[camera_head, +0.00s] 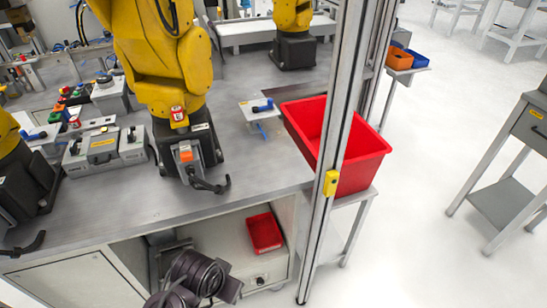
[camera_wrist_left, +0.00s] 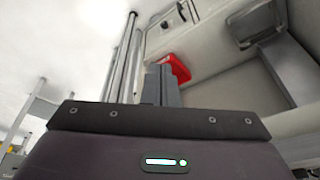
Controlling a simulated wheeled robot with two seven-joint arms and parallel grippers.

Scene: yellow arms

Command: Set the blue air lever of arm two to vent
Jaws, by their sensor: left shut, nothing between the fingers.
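A blue lever (camera_head: 263,106) sits on a pale plate with a yellow label, on the table right of the middle yellow arm (camera_head: 165,60); a blue hose runs from the plate. A second blue lever (camera_head: 36,136) is at the far left, near another yellow arm. The labels are too small to read, so I cannot tell which belongs to arm two. My left gripper shows in the left wrist view (camera_wrist_left: 162,86), its fingers shut with nothing between them, in front of the cabinet below the table. Its fingertips are not clear in the head view. My right gripper is not in view.
A metal post (camera_head: 333,130) stands at the table's right edge, before a large red bin (camera_head: 365,165). A small red tray (camera_head: 264,233) lies on the open shelf below. A grey control box (camera_head: 103,148) stands left of the middle arm.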

